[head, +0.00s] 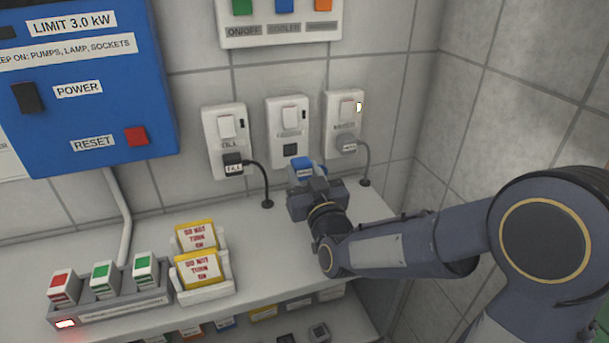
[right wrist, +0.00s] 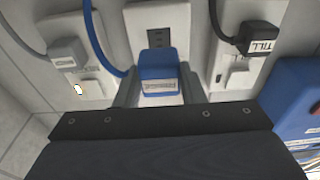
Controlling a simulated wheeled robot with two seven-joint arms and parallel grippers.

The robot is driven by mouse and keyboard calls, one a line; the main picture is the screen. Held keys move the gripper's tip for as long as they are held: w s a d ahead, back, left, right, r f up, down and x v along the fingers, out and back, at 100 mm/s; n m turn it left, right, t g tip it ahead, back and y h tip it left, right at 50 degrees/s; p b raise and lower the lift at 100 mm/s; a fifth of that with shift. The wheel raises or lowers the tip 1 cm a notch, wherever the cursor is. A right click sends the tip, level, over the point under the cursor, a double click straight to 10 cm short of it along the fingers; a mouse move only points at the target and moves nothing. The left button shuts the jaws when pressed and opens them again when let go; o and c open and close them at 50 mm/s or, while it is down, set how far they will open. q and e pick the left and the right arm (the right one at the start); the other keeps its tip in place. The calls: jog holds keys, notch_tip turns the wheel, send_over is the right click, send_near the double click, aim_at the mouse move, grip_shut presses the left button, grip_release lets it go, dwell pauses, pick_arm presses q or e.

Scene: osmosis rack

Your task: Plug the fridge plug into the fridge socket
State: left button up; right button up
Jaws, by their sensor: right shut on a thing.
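The blue fridge plug (head: 302,166) is held in my right gripper (head: 303,182), just below and in front of the middle wall socket. In the right wrist view the plug (right wrist: 158,72) sits between the two fingers, with its blue cable (right wrist: 103,45) running up to the left. The middle socket (head: 290,150), which I take as the fridge socket, has a dark empty outlet under its white switch. That outlet also shows in the right wrist view (right wrist: 155,40), behind the plug. The plug appears apart from the outlet; the exact gap is hard to tell. My left gripper is not in view.
A white shelf (head: 130,235) below carries yellow "do not turn on" signs (head: 200,270). A blue power box (head: 90,110) is at left.

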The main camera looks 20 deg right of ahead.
aim_at(295, 158)
jog(key=shift+w+a, duration=0.1)
jog(key=shift+w, duration=2.6)
jog(key=shift+b, duration=0.7)
jog(key=shift+w, duration=0.5)
dwell(0.5)
jog(key=o, duration=1)
jog(key=s, duration=0.5)
jog(key=s+f, duration=0.1)
jog(key=s, duration=0.1)
jog(key=shift+s, duration=0.35)
jog(key=shift+s, duration=0.1)
